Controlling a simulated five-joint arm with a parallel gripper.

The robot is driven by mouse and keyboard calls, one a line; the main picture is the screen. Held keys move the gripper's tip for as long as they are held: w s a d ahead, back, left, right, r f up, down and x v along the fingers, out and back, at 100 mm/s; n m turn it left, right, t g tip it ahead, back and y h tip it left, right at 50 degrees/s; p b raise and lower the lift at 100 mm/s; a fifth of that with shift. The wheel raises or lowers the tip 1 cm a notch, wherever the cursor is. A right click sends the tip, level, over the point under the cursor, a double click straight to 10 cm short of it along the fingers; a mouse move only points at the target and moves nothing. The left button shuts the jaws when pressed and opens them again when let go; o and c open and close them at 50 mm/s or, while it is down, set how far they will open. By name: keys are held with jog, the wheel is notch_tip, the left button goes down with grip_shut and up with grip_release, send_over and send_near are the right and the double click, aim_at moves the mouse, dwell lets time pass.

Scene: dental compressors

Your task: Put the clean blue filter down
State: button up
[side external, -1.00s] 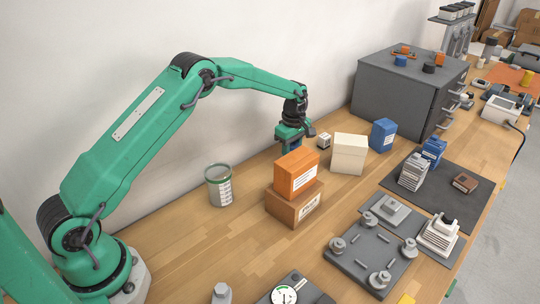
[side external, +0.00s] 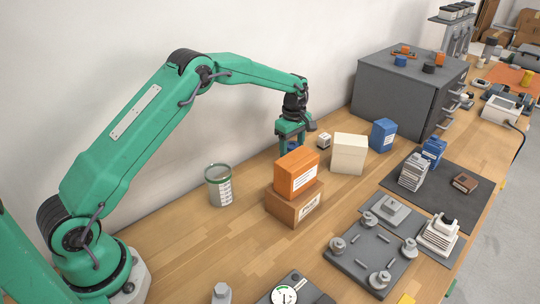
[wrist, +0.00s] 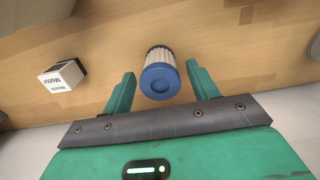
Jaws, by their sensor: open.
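The blue filter (wrist: 160,78) has a blue end cap and a pale pleated body. In the wrist view it sits between the two green fingers of my gripper (wrist: 160,85), with a gap on each side. In the side view my gripper (side external: 293,139) is low over the wooden bench behind the orange box. A bit of the filter's blue (side external: 294,149) shows between the fingers there; its lower part is hidden. My gripper is open and not clamped on the filter.
The orange box (side external: 297,171) on a brown box (side external: 294,205) stands in front of my gripper. A small white box (side external: 323,140), a cream box (side external: 349,153) and a blue box (side external: 383,135) stand to the right. The wall is close behind. A tin (side external: 219,186) stands left.

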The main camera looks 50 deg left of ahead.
aim_at(292, 145)
notch_tip(292, 145, up, 10)
jog(key=shift+f, duration=0.25)
jog(key=shift+r, duration=0.3)
dwell(0.4)
jog(key=s+d+r+m+t, duration=0.25)
jog(key=s+r+m, duration=0.55)
jog(key=s+r, duration=0.75)
jog(key=s+f+m+t, duration=0.1)
jog(key=s+m, duration=0.4)
jog(key=s, duration=0.6)
jog(key=s+d+f+m+t, duration=0.1)
jog(key=s+m, duration=0.4)
jog(key=s, duration=0.6)
notch_tip(292, 145, down, 2)
jog(key=shift+s+d+f+t, duration=0.15)
jog(key=shift+s+t, duration=0.15)
jog(key=shift+t, duration=0.25)
